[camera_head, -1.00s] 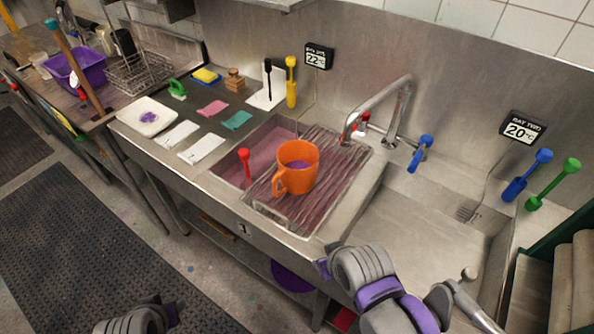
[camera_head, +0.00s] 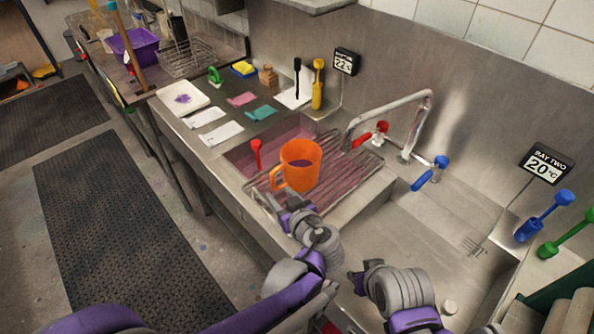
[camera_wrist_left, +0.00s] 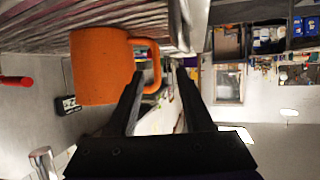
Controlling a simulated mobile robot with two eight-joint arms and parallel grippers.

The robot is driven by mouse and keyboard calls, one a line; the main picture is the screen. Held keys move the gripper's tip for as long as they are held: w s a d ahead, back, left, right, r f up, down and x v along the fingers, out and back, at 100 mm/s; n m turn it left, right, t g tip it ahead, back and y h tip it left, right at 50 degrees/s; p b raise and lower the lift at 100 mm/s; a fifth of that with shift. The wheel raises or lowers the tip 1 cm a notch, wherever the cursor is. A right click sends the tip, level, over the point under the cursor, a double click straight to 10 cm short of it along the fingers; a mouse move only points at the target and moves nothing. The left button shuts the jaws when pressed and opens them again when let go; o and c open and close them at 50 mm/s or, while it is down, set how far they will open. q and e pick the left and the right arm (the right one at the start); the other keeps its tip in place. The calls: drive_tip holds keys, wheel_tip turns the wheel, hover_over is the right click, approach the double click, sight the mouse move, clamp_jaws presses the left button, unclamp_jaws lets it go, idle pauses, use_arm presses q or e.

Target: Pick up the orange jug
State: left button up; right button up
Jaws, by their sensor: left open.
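In the left wrist view, which looks upside down, the jug (camera_wrist_left: 100,66) is at upper left. The left gripper's fingers (camera_wrist_left: 160,76) are apart, with the handle (camera_wrist_left: 154,66) at their tips; I cannot tell if they touch it. My right gripper (camera_head: 362,277) is low over the front of the right basin; its fingers are not clear.
The ridged rack (camera_head: 345,182) spans the sink. A red-handled tool (camera_head: 256,154) stands left of the jug, and the curved faucet (camera_head: 392,106) rises behind it. Cloths and cards (camera_head: 220,133) lie on the left counter. The right basin (camera_head: 440,235) looks mostly clear.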

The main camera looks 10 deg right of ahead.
sight(274, 185)
use_arm(q)
drive_tip(key=x, duration=0.2)
drive_tip(key=shift+w+a+f, duration=0.15)
drive_tip(key=shift+w, duration=0.15)
drive_tip(key=x, duration=0.5)
drive_tip(key=shift+w+d+f+p, duration=0.25)
drive_tip(key=shift+w+p, duration=0.05)
drive_tip(key=shift+s, duration=0.15)
clamp_jaws()
drive_tip(key=shift+r, duration=0.1)
idle(0.6)
